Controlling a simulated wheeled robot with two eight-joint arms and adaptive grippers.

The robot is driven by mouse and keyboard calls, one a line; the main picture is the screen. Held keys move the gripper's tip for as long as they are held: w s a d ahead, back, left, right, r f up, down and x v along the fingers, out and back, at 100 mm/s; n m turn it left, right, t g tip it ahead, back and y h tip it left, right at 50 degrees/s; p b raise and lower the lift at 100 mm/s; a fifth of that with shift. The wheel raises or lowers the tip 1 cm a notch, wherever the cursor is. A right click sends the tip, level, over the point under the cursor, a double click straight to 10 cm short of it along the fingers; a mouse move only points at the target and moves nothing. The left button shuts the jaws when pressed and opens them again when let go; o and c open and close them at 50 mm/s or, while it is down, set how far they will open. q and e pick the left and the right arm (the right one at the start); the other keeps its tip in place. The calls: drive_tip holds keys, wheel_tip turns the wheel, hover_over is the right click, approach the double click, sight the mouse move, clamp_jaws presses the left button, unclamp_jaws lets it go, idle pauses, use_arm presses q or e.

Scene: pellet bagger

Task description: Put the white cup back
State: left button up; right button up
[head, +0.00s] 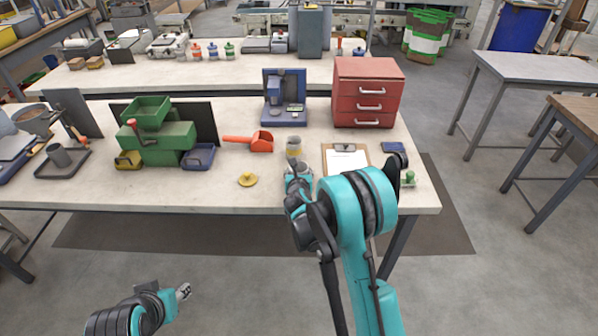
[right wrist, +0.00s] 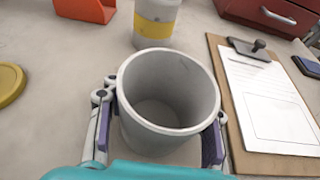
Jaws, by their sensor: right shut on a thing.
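My right gripper (right wrist: 160,135) is shut on a plain off-white cup (right wrist: 170,90), with one finger on each side of it. The cup is upright and looks empty inside. In the head view my right gripper (head: 298,172) is over the front part of the bench, and my own arm hides much of the cup there. I cannot tell whether the cup's base touches the bench. My left gripper (head: 183,291) is low at the front left, away from the bench; its finger opening is too small to tell.
A yellow-banded container (right wrist: 157,20) stands just behind the cup. A clipboard (head: 345,158) lies to the right, a yellow lid (head: 248,180) to the left. An orange scoop (head: 260,141), green machine (head: 160,135), blue device (head: 285,90) and red drawer cabinet (head: 367,92) stand farther back.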

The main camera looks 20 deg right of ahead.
drive_tip(key=shift+f, duration=0.25)
drive_tip(key=o, duration=1.4)
